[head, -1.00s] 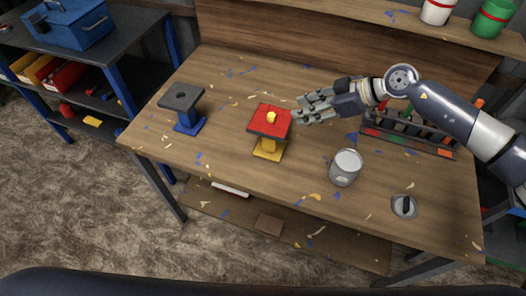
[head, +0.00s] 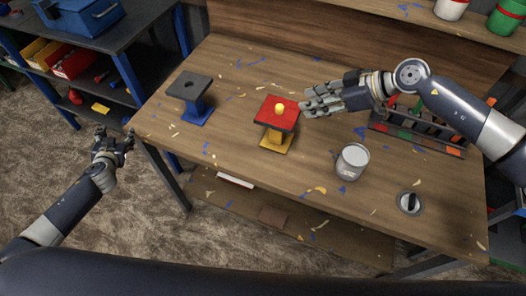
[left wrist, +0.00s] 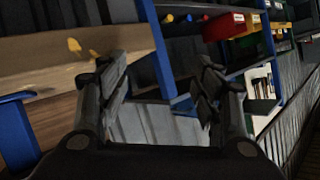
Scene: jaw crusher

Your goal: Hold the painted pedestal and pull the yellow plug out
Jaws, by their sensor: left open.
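The painted pedestal (head: 268,112), with a red top and a yellow column and foot, stands upright near the middle of the workbench. My left gripper (head: 114,136) is open and empty, off the bench's left edge and well away from the pedestal. In the left wrist view its fingers (left wrist: 162,85) are spread with nothing between them; pedestal and plug are not recognisable there.
A grey-topped pedestal with a blue foot (head: 190,91) stands left on the bench (head: 235,160). A metal can (head: 351,163) and a round grey part with a black handle (head: 409,202) are at right. A tool rack (head: 420,135) lies behind my right arm. Chips litter the bench.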

